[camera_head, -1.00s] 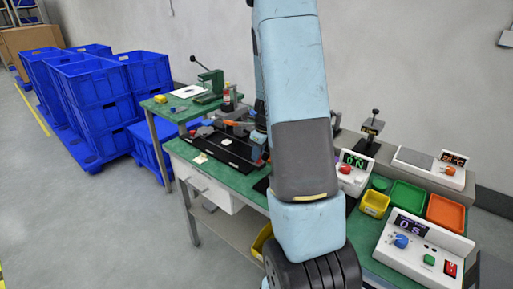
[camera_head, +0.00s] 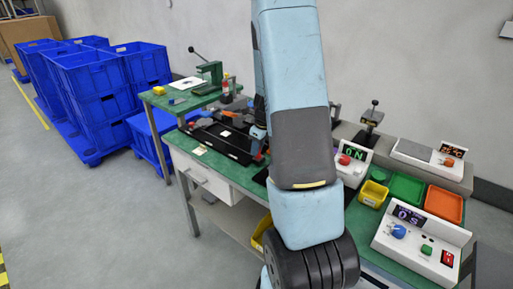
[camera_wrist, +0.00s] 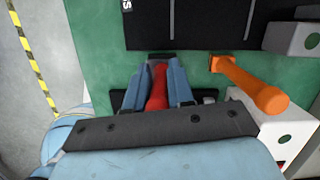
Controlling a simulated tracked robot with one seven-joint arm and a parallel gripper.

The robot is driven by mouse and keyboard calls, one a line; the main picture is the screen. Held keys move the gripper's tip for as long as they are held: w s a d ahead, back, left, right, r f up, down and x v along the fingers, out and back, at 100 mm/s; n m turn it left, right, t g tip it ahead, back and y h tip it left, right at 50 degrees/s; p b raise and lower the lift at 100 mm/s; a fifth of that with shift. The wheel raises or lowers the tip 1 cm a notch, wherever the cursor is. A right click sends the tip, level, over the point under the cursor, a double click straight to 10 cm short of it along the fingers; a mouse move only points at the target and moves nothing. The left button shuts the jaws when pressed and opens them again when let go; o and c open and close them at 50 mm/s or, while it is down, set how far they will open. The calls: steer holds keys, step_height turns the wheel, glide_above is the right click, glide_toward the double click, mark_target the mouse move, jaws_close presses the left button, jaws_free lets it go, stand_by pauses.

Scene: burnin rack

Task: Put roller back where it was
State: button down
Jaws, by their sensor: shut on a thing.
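In the wrist view, my gripper (camera_wrist: 160,72) is shut on a red-handled thing, which I take to be the roller (camera_wrist: 157,91). The red handle lies lengthwise between the two blue-grey fingers. A dark end shows at the fingertips; the lower end is hidden by my gripper body. It is held over or at the green bench top, beside a black mat (camera_wrist: 195,22); I cannot tell whether it touches the bench. In the head view my arm hides most of the gripper and the roller.
An orange-handled tool (camera_wrist: 258,88) lies close to the right of my gripper. A white box (camera_wrist: 285,138) is further right. In the head view, control boxes (camera_head: 424,238) and small trays (camera_head: 444,204) fill the right bench. Blue crates (camera_head: 100,75) stand at the left.

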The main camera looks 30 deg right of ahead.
steer(key=shift+f, duration=0.35)
steer(key=c, duration=0.9)
jaws_free()
